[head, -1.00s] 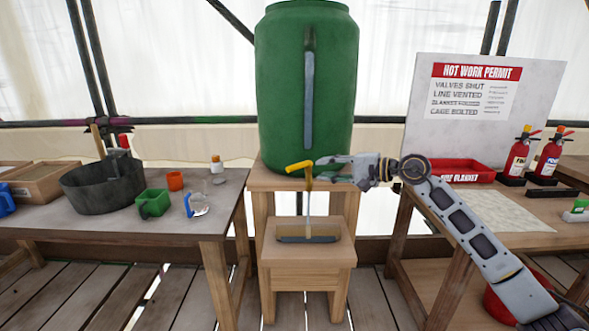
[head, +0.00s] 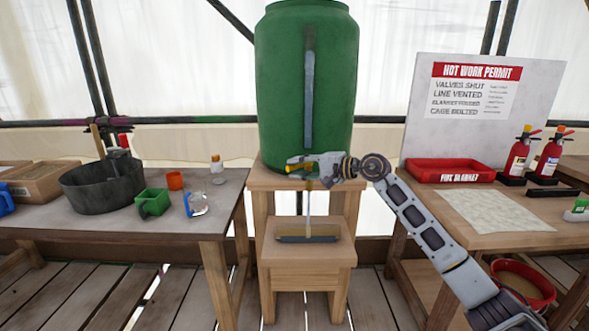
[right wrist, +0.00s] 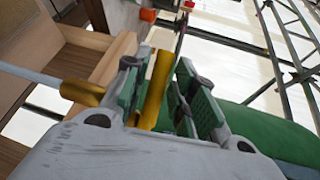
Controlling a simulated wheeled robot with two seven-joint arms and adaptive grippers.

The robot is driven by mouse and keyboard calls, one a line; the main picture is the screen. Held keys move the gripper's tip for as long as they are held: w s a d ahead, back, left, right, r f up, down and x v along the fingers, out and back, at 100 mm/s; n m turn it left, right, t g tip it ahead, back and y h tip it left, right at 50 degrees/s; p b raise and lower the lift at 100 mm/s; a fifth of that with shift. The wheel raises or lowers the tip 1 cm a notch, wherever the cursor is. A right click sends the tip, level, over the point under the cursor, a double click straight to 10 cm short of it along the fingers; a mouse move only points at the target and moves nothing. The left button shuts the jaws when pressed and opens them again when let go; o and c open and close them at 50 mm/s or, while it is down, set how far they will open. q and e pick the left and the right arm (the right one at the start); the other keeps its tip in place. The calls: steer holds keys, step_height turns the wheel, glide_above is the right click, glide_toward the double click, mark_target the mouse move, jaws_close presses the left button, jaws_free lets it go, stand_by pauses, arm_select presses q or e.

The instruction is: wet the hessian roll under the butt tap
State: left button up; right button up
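The green butt (head: 305,85) stands on a wooden stand, with its yellow tap (head: 310,184) low on its front. My left gripper is not in view.
The right table has a red tray (head: 450,172), a beige cloth (head: 492,211) and fire extinguishers (head: 519,155). A red bucket (head: 524,284) stands below.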

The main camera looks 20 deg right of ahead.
steer(key=shift+x, duration=0.9)
steer(key=shift+s, duration=0.1)
steer(key=shift+c, duration=0.4)
jaws_close()
